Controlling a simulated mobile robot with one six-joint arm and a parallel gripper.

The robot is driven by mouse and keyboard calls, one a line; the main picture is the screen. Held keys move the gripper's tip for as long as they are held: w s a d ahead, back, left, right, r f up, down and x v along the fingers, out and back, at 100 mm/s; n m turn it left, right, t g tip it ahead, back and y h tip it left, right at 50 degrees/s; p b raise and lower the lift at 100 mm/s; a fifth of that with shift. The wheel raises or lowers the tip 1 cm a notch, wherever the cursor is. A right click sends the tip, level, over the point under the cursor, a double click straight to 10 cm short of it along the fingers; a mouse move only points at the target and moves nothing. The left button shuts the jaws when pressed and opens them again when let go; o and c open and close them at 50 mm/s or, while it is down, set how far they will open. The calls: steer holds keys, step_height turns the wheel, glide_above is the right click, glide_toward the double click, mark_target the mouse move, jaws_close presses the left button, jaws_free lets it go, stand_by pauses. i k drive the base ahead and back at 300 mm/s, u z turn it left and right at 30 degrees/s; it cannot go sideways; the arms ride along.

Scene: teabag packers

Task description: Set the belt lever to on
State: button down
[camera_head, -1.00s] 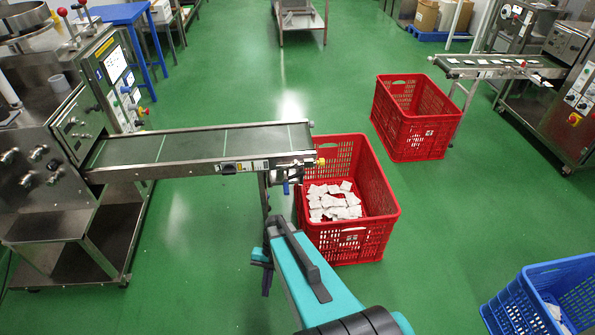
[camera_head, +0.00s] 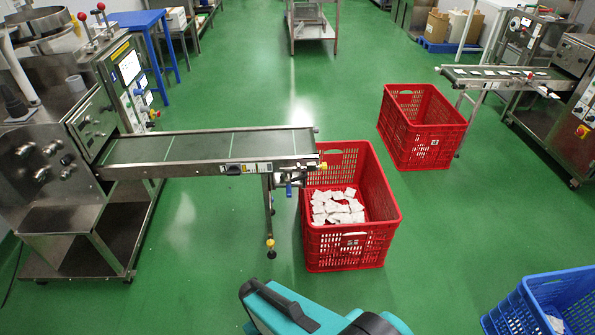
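The conveyor belt (camera_head: 215,147) runs from the packing machine on the left to the near red crate. A control strip (camera_head: 246,168) with a dark switch-like part sits on its front side, near the right end. A small blue lever-like part (camera_head: 289,188) hangs under the belt's right end, and a yellow knob (camera_head: 322,166) is at its tip. I cannot tell which is the belt lever or how it is set. My teal and black arm shows at the bottom edge, apart from the belt. My gripper is out of view.
The near red crate (camera_head: 345,250) holds several white teabag packets (camera_head: 338,208). Another red crate (camera_head: 421,155) stands behind it, and a blue crate (camera_head: 520,305) is at the lower right. A belt leg (camera_head: 269,225) stands left of the near crate. Green floor is clear in front of the belt.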

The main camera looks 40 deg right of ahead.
mark_target(289, 180)
steer(key=u, duration=0.35)
steer(key=k, duration=0.7)
steer(key=u, duration=0.95)
steer(key=k, duration=0.75)
steer(key=u, duration=0.1)
steer(key=i, duration=1)
steer(key=z, duration=0.8)
steer(key=i, duration=1.45)
